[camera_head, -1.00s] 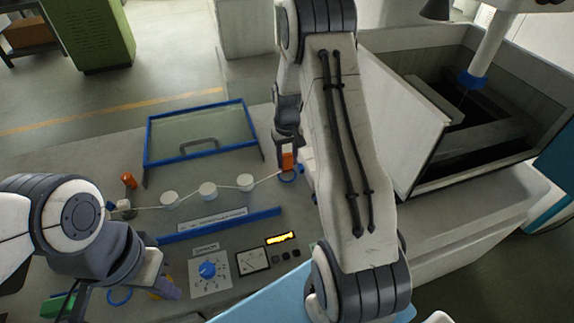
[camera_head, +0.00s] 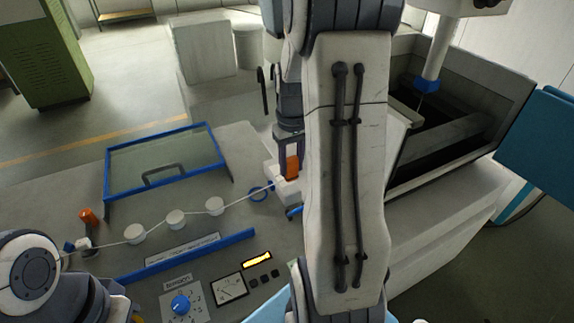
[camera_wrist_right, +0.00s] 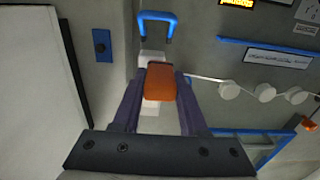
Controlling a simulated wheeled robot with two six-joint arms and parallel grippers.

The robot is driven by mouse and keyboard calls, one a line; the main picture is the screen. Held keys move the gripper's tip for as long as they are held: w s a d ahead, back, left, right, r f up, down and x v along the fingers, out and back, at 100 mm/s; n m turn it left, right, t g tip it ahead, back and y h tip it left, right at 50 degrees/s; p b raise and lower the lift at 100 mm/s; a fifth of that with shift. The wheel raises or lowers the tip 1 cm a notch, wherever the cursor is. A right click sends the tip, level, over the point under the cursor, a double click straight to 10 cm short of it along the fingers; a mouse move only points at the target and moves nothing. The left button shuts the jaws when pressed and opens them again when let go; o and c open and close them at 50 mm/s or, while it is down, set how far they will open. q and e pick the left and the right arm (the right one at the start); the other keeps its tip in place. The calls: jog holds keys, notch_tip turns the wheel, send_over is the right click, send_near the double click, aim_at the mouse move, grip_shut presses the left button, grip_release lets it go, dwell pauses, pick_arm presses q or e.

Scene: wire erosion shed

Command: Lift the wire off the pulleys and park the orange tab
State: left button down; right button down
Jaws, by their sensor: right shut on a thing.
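The orange tab (camera_head: 292,167) is between the fingers of my right gripper (camera_head: 290,156), which is shut on it. It also shows in the right wrist view (camera_wrist_right: 160,82), over or beside a white block (camera_wrist_right: 150,58); I cannot tell whether they touch. The thin pale wire (camera_head: 243,197) runs from the tab side leftward past three white pulleys, the left one (camera_head: 135,233), the middle one (camera_head: 175,219) and the right one (camera_head: 215,205). I cannot tell whether it rests in their grooves. My left arm shows at lower left, but its gripper is out of frame.
A blue-framed glass cover (camera_head: 163,128) stands behind the pulleys, and a blue bar (camera_head: 190,254) in front. An orange-topped post (camera_head: 88,216) is at left. A dial panel (camera_head: 182,304) is in front. An open tank (camera_head: 450,125) is at right.

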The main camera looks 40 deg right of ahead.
jog(key=shift+r, duration=0.55)
jog(key=shift+w+f, duration=0.15)
jog(key=shift+w+a+f, duration=0.25)
jog(key=shift+w+f, duration=0.15)
jog(key=shift+w, duration=0.2)
jog(key=w+a+p, duration=0.5)
jog(key=w+a, duration=0.8)
jog(key=a, duration=0.5)
jog(key=shift+w+a, duration=0.2)
jog(key=shift+a, duration=0.05)
jog(key=w+a+p, duration=0.2)
jog(key=a, duration=0.9)
jog(key=shift+w, duration=0.4)
jog(key=shift+a, duration=0.15)
